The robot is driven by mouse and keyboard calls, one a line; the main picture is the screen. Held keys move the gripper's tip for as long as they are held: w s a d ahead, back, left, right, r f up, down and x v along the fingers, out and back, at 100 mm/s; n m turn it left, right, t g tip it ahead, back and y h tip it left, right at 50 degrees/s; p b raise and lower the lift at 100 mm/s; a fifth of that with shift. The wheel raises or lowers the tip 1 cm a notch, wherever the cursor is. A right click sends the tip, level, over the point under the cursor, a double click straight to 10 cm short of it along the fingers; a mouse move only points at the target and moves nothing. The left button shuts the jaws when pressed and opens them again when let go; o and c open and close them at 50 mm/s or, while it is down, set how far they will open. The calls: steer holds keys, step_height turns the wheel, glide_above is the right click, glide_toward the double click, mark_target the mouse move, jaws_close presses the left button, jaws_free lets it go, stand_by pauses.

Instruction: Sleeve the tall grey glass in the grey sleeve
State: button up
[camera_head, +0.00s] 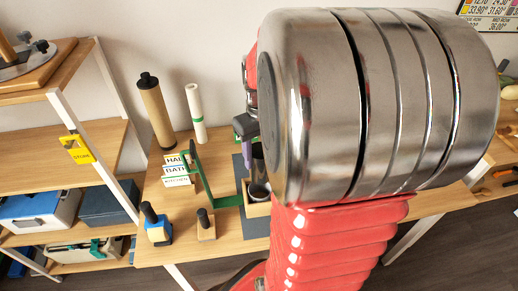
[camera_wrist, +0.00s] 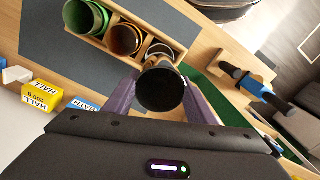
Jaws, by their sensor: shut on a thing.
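My gripper (camera_wrist: 160,96) has its two purple fingers shut on the tall grey glass (camera_wrist: 161,90). The glass shows as a dark round opening facing the wrist camera. Beyond it, a pale-rimmed grey sleeve (camera_wrist: 159,50) sits in the end compartment of a wooden rack (camera_wrist: 180,47), partly hidden by the glass. I cannot tell whether the glass's far end is inside the sleeve or only in front of it. In the head view my gripper (camera_head: 245,127) is above the rack (camera_head: 258,211), largely hidden by my arm.
A green sleeve (camera_wrist: 86,18) and an orange-brown sleeve (camera_wrist: 125,39) stand in the other compartments. A green upright panel (camera_head: 197,165) is beside the rack. Labelled blocks, a blue-based stamp (camera_head: 157,230), a brown roll (camera_head: 157,112) and a white roll (camera_head: 196,115) stand on the table.

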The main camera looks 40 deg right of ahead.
mark_target(260, 171)
steer(key=shift+f, duration=3.55)
step_height(260, 171, down, 6)
steer(key=shift+f, duration=0.2)
stand_by(2.7)
steer(key=o, duration=1.3)
